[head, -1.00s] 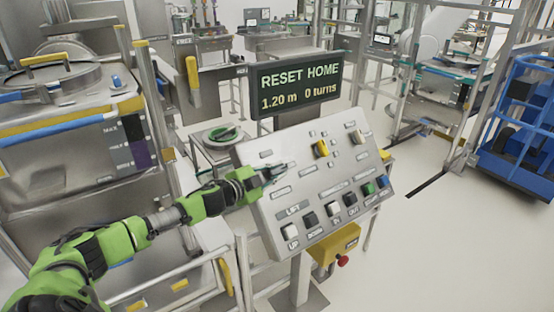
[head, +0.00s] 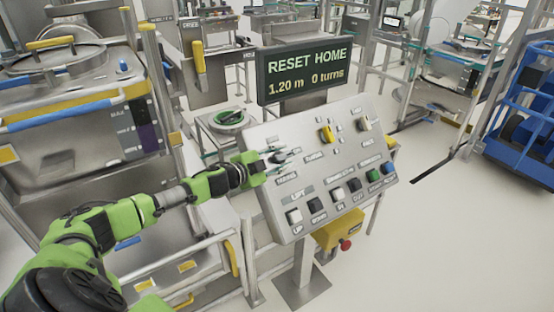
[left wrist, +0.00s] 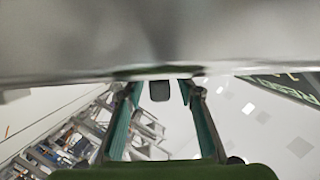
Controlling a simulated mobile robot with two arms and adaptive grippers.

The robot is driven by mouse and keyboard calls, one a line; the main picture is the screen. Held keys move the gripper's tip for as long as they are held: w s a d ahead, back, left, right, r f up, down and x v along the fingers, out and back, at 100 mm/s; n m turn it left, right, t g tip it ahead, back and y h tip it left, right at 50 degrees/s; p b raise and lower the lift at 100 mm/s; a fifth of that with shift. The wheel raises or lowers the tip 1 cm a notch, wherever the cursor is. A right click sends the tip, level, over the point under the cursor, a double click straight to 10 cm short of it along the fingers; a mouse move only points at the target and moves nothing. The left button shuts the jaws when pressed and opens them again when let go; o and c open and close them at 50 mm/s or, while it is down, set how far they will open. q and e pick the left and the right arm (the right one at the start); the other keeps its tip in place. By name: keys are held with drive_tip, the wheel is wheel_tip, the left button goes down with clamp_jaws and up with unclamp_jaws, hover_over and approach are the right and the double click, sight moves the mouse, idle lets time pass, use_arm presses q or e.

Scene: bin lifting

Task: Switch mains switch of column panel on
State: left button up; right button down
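The column panel (head: 335,195) is a tilted grey box with knobs and buttons. My left gripper (head: 279,157) is at its upper left part, with its fingers close to the panel face. In the left wrist view the gripper (left wrist: 160,92) is open, with a finger on each side of a small dark grey block (left wrist: 159,91) and gaps beside it. This block looks like a switch knob on the panel. In the head view the fingers cover that spot, so the mains switch and its position cannot be made out. My right gripper is not in view.
A yellow knob (head: 326,134) and a pale knob (head: 363,124) sit farther right on the panel. Several buttons line its lower edge. A display (head: 303,72) reading "RESET HOME" stands behind. A yellow box with a red button (head: 346,244) hangs below. Rails stand at left.

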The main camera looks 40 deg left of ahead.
use_arm(q)
drive_tip(key=v, duration=1.2)
drive_tip(key=shift+a, duration=0.1)
drive_tip(key=shift+f, duration=0.1)
idle(0.4)
